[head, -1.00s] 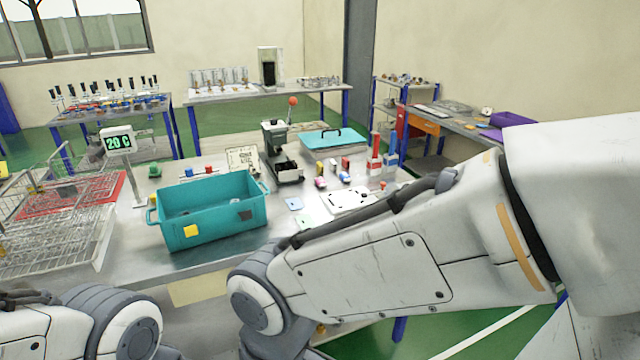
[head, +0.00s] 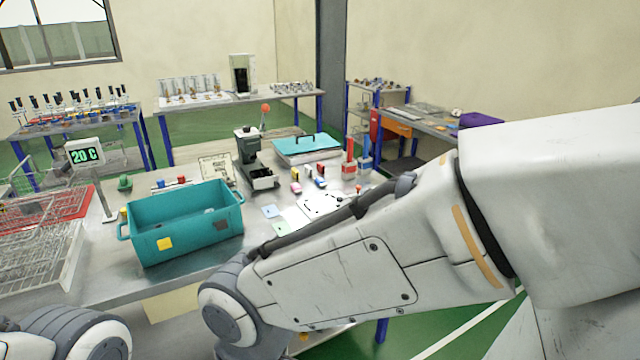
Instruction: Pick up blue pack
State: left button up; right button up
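Several small coloured packs stand in a cluster on the metal table, right of the black-based press, in the head view. One pack that looks blue (head: 320,183) is at the right front of the cluster, but it is too small to make out its shape or label. Pink, yellow and red packs stand close beside it. My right arm crosses the lower right of the view, in front of part of the table. Its gripper is out of view. Only a joint of my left arm shows at the bottom left, and its gripper is out of view too.
A teal bin (head: 190,228) stands at the table's front, with wire baskets (head: 35,245) left of it. The press (head: 254,165) and a teal-lidded box (head: 306,146) stand behind. Flat cards and a white plate lie before the packs. Red-topped posts (head: 349,158) stand to the right.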

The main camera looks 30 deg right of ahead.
aim_at(320, 181)
jog(key=z, duration=0.6)
jog(key=i, duration=0.5)
jog(key=z, duration=1)
jog(key=i, duration=1.35)
jog(key=u, duration=0.4)
